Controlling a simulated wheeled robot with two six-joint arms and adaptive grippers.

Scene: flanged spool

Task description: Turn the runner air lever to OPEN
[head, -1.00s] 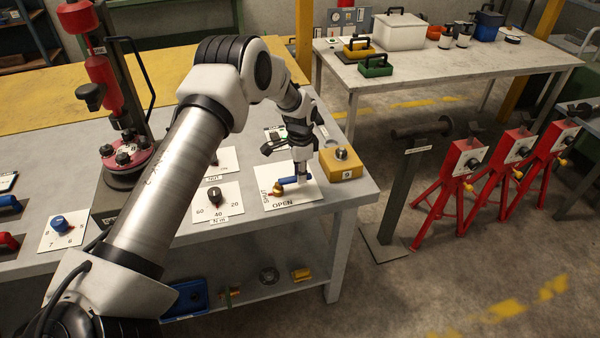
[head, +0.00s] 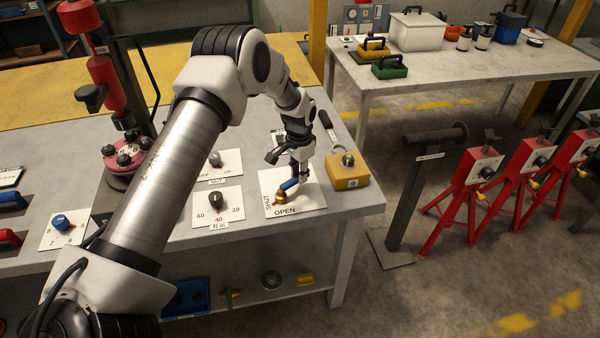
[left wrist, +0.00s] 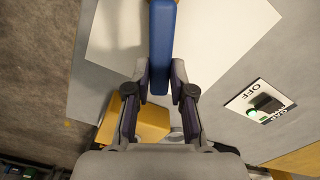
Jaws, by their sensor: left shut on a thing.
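The runner air lever has a blue handle (head: 290,184) on a brass valve body (head: 281,197). It stands on a white plate (head: 310,200) with SHUT along its left edge and OPEN along its front edge. In the head view the handle slants from the brass body toward the back right. My left gripper (head: 294,178) is shut on the blue handle from above and partly hides it. The left wrist view shows the handle (left wrist: 160,45) between both fingers. My right gripper is not in view.
A yellow box (head: 347,178) marked 9 stands close right of the plate. A black knob (head: 216,199) with a torque scale is to the left, with an OFF/ON switch (head: 215,159) behind it. The bench's right edge is near. Red stands (head: 472,180) stand beyond.

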